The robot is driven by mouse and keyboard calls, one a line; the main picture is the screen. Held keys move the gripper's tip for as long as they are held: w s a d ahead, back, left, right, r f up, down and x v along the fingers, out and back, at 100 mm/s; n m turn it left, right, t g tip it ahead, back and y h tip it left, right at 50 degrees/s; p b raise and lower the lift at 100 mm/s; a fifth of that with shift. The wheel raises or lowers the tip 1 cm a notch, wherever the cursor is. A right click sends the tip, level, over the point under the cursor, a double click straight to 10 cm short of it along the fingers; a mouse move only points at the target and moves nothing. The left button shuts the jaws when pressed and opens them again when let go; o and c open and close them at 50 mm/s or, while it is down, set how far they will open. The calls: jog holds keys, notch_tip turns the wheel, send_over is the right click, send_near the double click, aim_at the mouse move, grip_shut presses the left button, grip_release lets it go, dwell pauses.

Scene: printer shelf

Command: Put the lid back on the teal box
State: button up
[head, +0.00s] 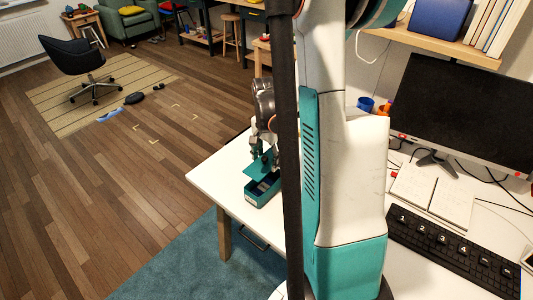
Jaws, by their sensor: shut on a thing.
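The teal box (264,199) stands on the white desk near its left end, with part of its dark inside showing. The teal lid (257,171) is over the far part of the box and looks slightly tilted, not squarely seated. I cannot tell whether it touches the rim. My gripper (264,154) points down above the box and is shut on the lid from above. My own column and arm hide the area just right of the box.
The white desk (215,172) has free room left of the box. Its right side holds a keyboard (450,252), an open notebook (432,196) and a monitor (465,110). Blue (365,104) and orange (385,107) items stand behind my arm.

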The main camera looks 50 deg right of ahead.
dwell(0.4)
jog(key=shift+f+b, duration=3.05)
jog(key=shift+f, duration=0.5)
jog(key=shift+f+b, duration=0.35)
jog(key=shift+b, duration=0.25)
jog(key=o, duration=1.1)
jog(key=o, duration=0.4)
